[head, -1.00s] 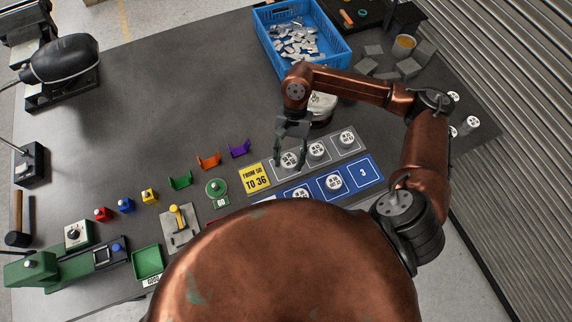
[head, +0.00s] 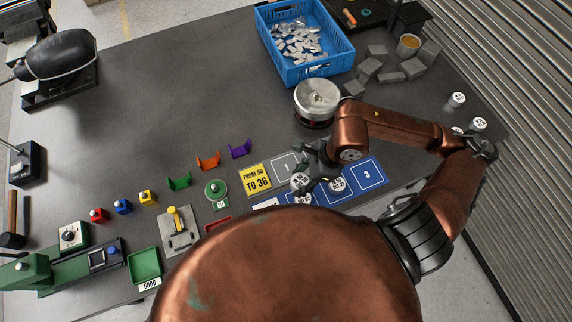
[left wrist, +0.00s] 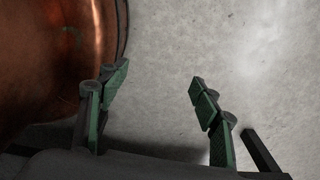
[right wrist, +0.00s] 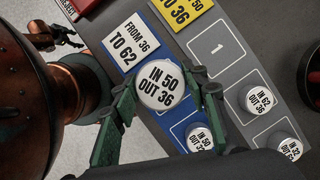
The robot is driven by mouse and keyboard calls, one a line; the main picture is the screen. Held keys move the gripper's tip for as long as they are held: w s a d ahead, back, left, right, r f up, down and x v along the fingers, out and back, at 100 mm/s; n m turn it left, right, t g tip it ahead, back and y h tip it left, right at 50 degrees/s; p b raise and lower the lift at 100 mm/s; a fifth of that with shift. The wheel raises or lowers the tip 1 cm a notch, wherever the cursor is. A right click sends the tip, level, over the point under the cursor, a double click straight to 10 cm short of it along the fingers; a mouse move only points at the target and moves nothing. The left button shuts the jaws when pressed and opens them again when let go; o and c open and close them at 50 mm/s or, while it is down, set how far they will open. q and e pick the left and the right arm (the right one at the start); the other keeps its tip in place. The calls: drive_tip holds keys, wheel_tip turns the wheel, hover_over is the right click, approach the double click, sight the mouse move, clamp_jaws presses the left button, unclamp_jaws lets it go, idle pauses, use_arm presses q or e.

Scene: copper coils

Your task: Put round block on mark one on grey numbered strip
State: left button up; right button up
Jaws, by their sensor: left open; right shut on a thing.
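My right gripper (right wrist: 160,90) is shut on a round white-topped block (right wrist: 160,84) that reads "IN 50 OUT 36". In the head view the right gripper (head: 310,175) and the held block (head: 301,180) are at the near side of the grey strip, by the blue one. Mark one (right wrist: 217,48) on the grey strip (right wrist: 236,78) is bare; it also shows in the head view (head: 286,167). Other round blocks stand further along the grey strip (right wrist: 262,100); the arm hides them in the head view. My left gripper (left wrist: 155,98) is open and empty over pale floor.
The blue strip (head: 367,173) lies beside the grey one and carries round blocks (head: 338,185). A yellow card (head: 257,179) adjoins mark one. A silver-topped round device (head: 317,98) and a blue crate (head: 342,64) stand beyond. The table's middle is clear.

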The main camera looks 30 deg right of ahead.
drive_tip(key=w+f, duration=0.2)
drive_tip(key=w, duration=0.1)
drive_tip(key=w+d+f, duration=0.1)
drive_tip(key=w+f, duration=0.2)
drive_tip(key=w, duration=0.1)
drive_tip(key=w+f, duration=0.2)
drive_tip(key=w, duration=0.2)
drive_tip(key=shift+d+f, duration=0.25)
drive_tip(key=shift+f, duration=0.15)
drive_tip(key=shift+w+f, duration=0.45)
drive_tip(key=shift+f, duration=0.15)
wheel_tip(320, 180, down, 3)
drive_tip(key=shift+w+d+f, duration=0.1)
drive_tip(key=shift+d+f, duration=0.05)
drive_tip(key=shift+f, duration=0.05)
use_arm(q)
drive_tip(key=shift+w+f, duration=0.35)
drive_tip(key=shift+f, duration=0.1)
use_arm(e)
drive_tip(key=shift+f, duration=0.15)
drive_tip(key=o, duration=1.3)
use_arm(q)
drive_tip(key=shift+f, duration=0.1)
